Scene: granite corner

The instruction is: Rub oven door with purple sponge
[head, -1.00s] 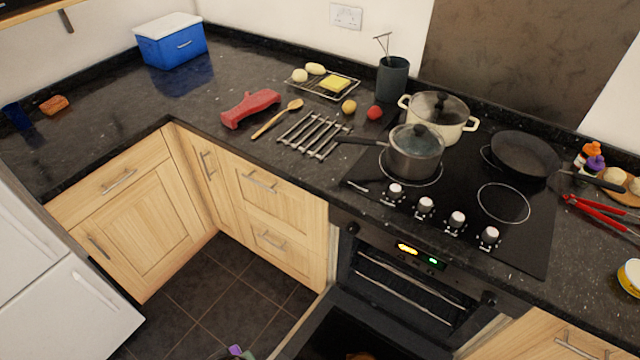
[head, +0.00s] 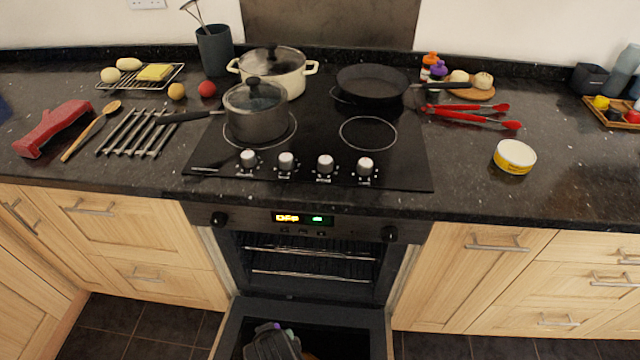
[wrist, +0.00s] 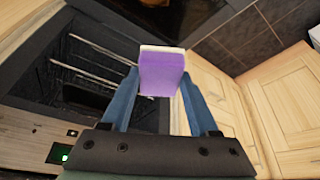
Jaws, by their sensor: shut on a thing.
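The oven door (head: 340,335) is lowered open below the hob in the head view, its dark inner face up and its near end cut off by the frame. It also shows in the wrist view (wrist: 185,20) beyond the sponge. My gripper (wrist: 160,92) is shut on the purple sponge (wrist: 160,75), which has a pale top edge and sits between the blue fingers. In the head view, my gripper (head: 274,335) overlaps the left part of the door, and only a sliver of purple shows. I cannot tell whether the sponge touches the door.
The open oven cavity (head: 305,262) with wire racks is behind the door. Wooden cupboards (head: 480,265) flank it, with dark floor tiles (head: 435,347) below. Above, the hob (head: 310,140) carries a saucepan (head: 256,110), a cream pot (head: 272,72) and a frying pan (head: 372,84).

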